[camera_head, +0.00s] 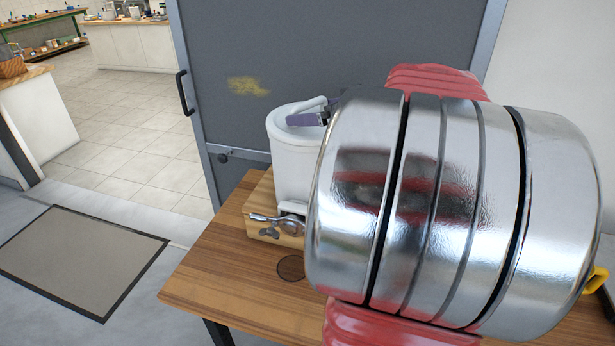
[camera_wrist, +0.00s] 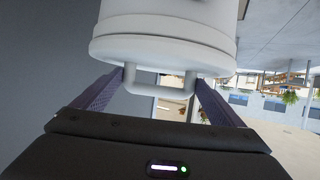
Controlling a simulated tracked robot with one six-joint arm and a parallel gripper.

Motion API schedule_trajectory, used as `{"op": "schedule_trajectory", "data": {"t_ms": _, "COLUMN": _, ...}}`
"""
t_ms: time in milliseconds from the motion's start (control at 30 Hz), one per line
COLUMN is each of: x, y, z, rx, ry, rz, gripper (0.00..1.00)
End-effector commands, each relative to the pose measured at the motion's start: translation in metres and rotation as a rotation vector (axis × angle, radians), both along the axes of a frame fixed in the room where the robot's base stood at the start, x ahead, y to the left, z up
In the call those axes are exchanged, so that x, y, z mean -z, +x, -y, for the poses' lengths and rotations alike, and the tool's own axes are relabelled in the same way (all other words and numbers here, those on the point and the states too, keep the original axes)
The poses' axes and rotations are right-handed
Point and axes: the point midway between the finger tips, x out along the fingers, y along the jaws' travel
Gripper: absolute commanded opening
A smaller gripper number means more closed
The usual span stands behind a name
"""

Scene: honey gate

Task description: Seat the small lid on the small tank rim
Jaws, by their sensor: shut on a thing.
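The small white tank (camera_head: 293,172) stands upright on a wooden block on the table, with its right side hidden by a big shiny drum. The small white lid (camera_head: 284,119) lies across the tank's top. My gripper (camera_head: 322,112) reaches in from the right, its purple fingers at the lid's handle. In the wrist view, my gripper (camera_wrist: 158,86) is shut on the white bar handle of the lid (camera_wrist: 165,58). The tank wall (camera_wrist: 165,16) lies beyond the lid there, with a thin line between them. I cannot tell whether the lid sits fully flat on the rim.
The shiny drum (camera_head: 440,200), with red parts above and below it, fills the right foreground and hides much behind it. A metal gate valve (camera_head: 278,220) sits at the tank's foot. The wooden table (camera_head: 215,270) is clear at left. A grey door (camera_head: 235,45) stands behind.

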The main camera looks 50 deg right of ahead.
Motion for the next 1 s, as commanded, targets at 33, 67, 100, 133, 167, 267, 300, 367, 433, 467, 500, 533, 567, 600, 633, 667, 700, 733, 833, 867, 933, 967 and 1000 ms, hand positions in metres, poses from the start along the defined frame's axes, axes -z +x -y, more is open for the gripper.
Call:
{"op": "schedule_trajectory", "data": {"t_ms": 33, "x": 0.0004, "y": 0.0001, "z": 0.0, "rx": 0.0, "ry": 0.0, "rz": 0.0, "gripper": 0.67}}
{"op": "schedule_trajectory", "data": {"t_ms": 67, "x": 0.0006, "y": 0.0001, "z": 0.0, "rx": 0.0, "ry": 0.0, "rz": 0.0, "gripper": 0.67}}
{"op": "schedule_trajectory", "data": {"t_ms": 100, "x": 0.0009, "y": 0.0001, "z": 0.0, "rx": 0.0, "ry": 0.0, "rz": 0.0, "gripper": 0.67}}
{"op": "schedule_trajectory", "data": {"t_ms": 133, "x": 0.001, "y": 0.0, "z": 0.0, "rx": 0.0, "ry": 0.0, "rz": 0.0, "gripper": 0.67}}
{"op": "schedule_trajectory", "data": {"t_ms": 167, "x": 0.0012, "y": 0.0, "z": 0.0, "rx": 0.0, "ry": 0.0, "rz": 0.0, "gripper": 0.67}}
{"op": "schedule_trajectory", "data": {"t_ms": 267, "x": 0.0014, "y": 0.0, "z": 0.0, "rx": 0.0, "ry": 0.0, "rz": 0.0, "gripper": 0.67}}
{"op": "schedule_trajectory", "data": {"t_ms": 300, "x": 0.0016, "y": 0.0, "z": 0.0, "rx": 0.0, "ry": 0.001, "rz": 0.0, "gripper": 0.67}}
{"op": "schedule_trajectory", "data": {"t_ms": 367, "x": 0.0017, "y": -0.0001, "z": 0.0, "rx": 0.0, "ry": 0.001, "rz": -0.001, "gripper": 0.67}}
{"op": "schedule_trajectory", "data": {"t_ms": 433, "x": 0.0019, "y": -0.0001, "z": 0.0, "rx": 0.0, "ry": 0.001, "rz": -0.001, "gripper": 0.67}}
{"op": "schedule_trajectory", "data": {"t_ms": 467, "x": 0.0019, "y": -0.0003, "z": -0.0001, "rx": 0.0, "ry": 0.001, "rz": -0.001, "gripper": 0.67}}
{"op": "schedule_trajectory", "data": {"t_ms": 500, "x": 0.0021, "y": -0.0002, "z": -0.0001, "rx": 0.0, "ry": 0.001, "rz": -0.001, "gripper": 0.67}}
{"op": "schedule_trajectory", "data": {"t_ms": 533, "x": 0.0022, "y": -0.0003, "z": -0.0001, "rx": 0.0, "ry": 0.001, "rz": -0.002, "gripper": 0.67}}
{"op": "schedule_trajectory", "data": {"t_ms": 567, "x": 0.0023, "y": -0.0003, "z": -0.0001, "rx": 0.0, "ry": 0.001, "rz": -0.002, "gripper": 0.67}}
{"op": "schedule_trajectory", "data": {"t_ms": 600, "x": 0.0024, "y": -0.0003, "z": -0.0001, "rx": 0.0, "ry": 0.001, "rz": -0.002, "gripper": 0.67}}
{"op": "schedule_trajectory", "data": {"t_ms": 633, "x": 0.0024, "y": -0.0003, "z": -0.0001, "rx": 0.0, "ry": 0.001, "rz": -0.002, "gripper": 0.67}}
{"op": "schedule_trajectory", "data": {"t_ms": 667, "x": 0.0024, "y": -0.0004, "z": -0.0001, "rx": 0.0, "ry": 0.001, "rz": -0.002, "gripper": 0.67}}
{"op": "schedule_trajectory", "data": {"t_ms": 700, "x": 0.0026, "y": -0.0003, "z": -0.0002, "rx": -0.001, "ry": 0.001, "rz": -0.002, "gripper": 0.67}}
{"op": "schedule_trajectory", "data": {"t_ms": 733, "x": 0.0027, "y": -0.0003, "z": -0.0002, "rx": -0.001, "ry": 0.001, "rz": -0.002, "gripper": 0.67}}
{"op": "schedule_trajectory", "data": {"t_ms": 833, "x": 0.0029, "y": -0.0004, "z": -0.0002, "rx": -0.001, "ry": 0.001, "rz": -0.003, "gripper": 0.94}}
{"op": "schedule_trajectory", "data": {"t_ms": 867, "x": 0.0028, "y": -0.0004, "z": -0.0002, "rx": -0.001, "ry": 0.001, "rz": -0.003, "gripper": 0.97}}
{"op": "schedule_trajectory", "data": {"t_ms": 933, "x": 0.0024, "y": -0.0004, "z": -0.0001, "rx": 0.0, "ry": 0.001, "rz": -0.002, "gripper": 1.0}}
{"op": "schedule_trajectory", "data": {"t_ms": 967, "x": 0.0023, "y": -0.0003, "z": -0.0001, "rx": 0.0, "ry": 0.001, "rz": -0.002, "gripper": 1.0}}
{"op": "schedule_trajectory", "data": {"t_ms": 1000, "x": 0.0021, "y": -0.0003, "z": -0.0001, "rx": 0.0, "ry": 0.001, "rz": -0.002, "gripper": 1.0}}
